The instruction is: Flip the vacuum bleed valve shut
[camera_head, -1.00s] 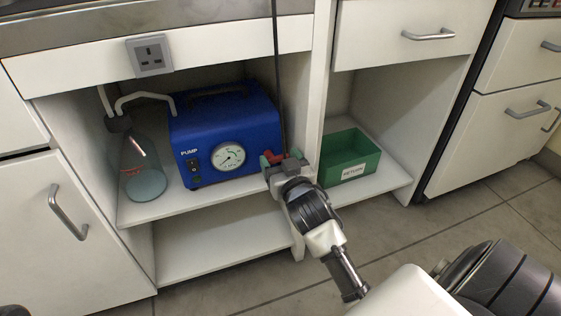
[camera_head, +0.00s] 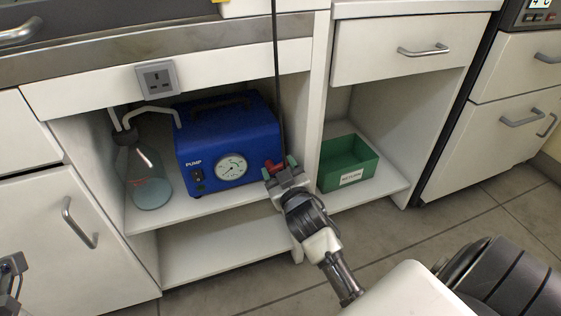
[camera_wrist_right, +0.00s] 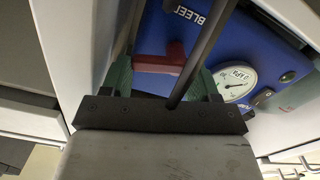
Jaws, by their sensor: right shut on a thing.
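The blue vacuum pump (camera_head: 205,135) stands on the cupboard shelf, with a round gauge on its front. Its red bleed valve lever (camera_head: 271,164) is at the pump's right side. It also shows in the right wrist view (camera_wrist_right: 152,64), below the word BLEED, as an L-shaped handle. My right gripper (camera_head: 280,168) is at the lever, its green fingertips on either side, shut on it. The gripper body and a dark cable hide part of the lever. A piece of my left arm (camera_head: 12,272) shows at the left edge; its jaws are not clear.
A black cable (camera_head: 276,80) hangs down close to my right gripper and crosses in front of the lever. A glass flask (camera_head: 148,182) with tubing stands left of the pump. A green bin (camera_head: 345,165) sits right of the cupboard divider (camera_head: 312,130).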

